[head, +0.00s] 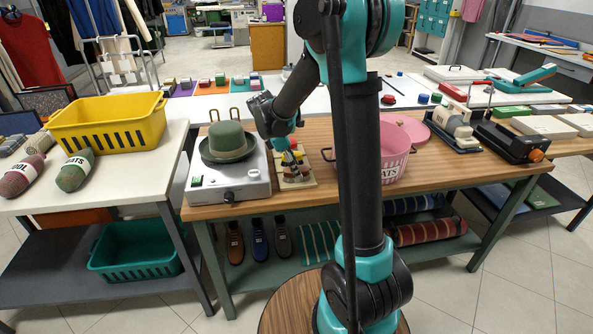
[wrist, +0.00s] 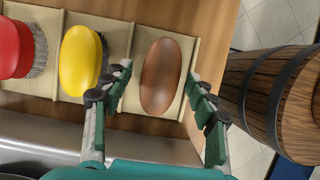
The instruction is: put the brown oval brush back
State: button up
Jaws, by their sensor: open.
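The brown oval brush (wrist: 160,76) is a smooth brown oval lying in the end section of a pale wooden holder (wrist: 118,32) in the wrist view. A yellow oval brush (wrist: 80,60) and a red brush (wrist: 14,48) with grey bristles sit in the sections to its left. My gripper (wrist: 161,79) is open, with one finger on each side of the brown brush; whether they touch it I cannot tell. In the head view my gripper (head: 289,158) points down at the holder (head: 298,183), and the arm and fingers hide most of the brushes.
A steel unit (head: 230,181) with a green hat (head: 228,142) stands left of the holder. A pink bucket (head: 392,166) stands to its right. The wrist view shows a dark-hooped wooden tub (wrist: 262,95) past the table edge.

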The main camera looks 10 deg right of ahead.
jog(key=v, duration=0.9)
jog(key=shift+r, duration=0.2)
jog(key=s+d+f+m+t+y, duration=0.1)
jog(key=s+d+f+m, duration=0.1)
jog(key=s+f+m, duration=0.2)
jog(key=s+d+f+m+t+y, duration=0.1)
jog(key=s+d+f+m+y, duration=0.1)
jog(key=s+m, duration=0.6)
jog(key=s+d+f+m+t+y, duration=0.1)
jog(key=s+d+f+m, duration=0.3)
jog(key=s, duration=0.6)
notch_tip(320, 180, down, 2)
jog(key=shift+f+m+t+y, duration=0.1)
jog(key=shift+m+t+y, duration=0.2)
jog(key=shift+m+t, duration=0.5)
